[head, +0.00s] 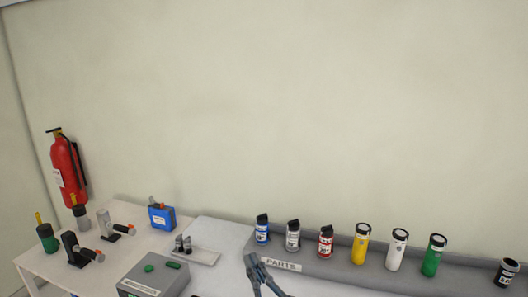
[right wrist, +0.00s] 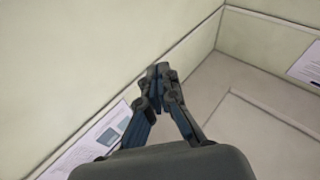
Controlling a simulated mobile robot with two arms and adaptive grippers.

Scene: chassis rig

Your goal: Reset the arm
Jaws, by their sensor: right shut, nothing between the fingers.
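My right gripper (head: 252,262) shows at the bottom middle of the head view, just left of the "PARTS" label, with its fingertips together. In the right wrist view the right gripper (right wrist: 160,72) is shut with nothing between its fingers. It points toward a bare wall corner there, and no loose object is near the fingertips. My left gripper is not in either view.
A grey parts shelf (head: 330,277) holds several bottles, including a blue one (head: 262,229) and a yellow one (head: 361,244). A grey box (head: 152,278) with green buttons, clamps and a blue case (head: 161,216) stand at left. A red extinguisher (head: 68,170) is behind.

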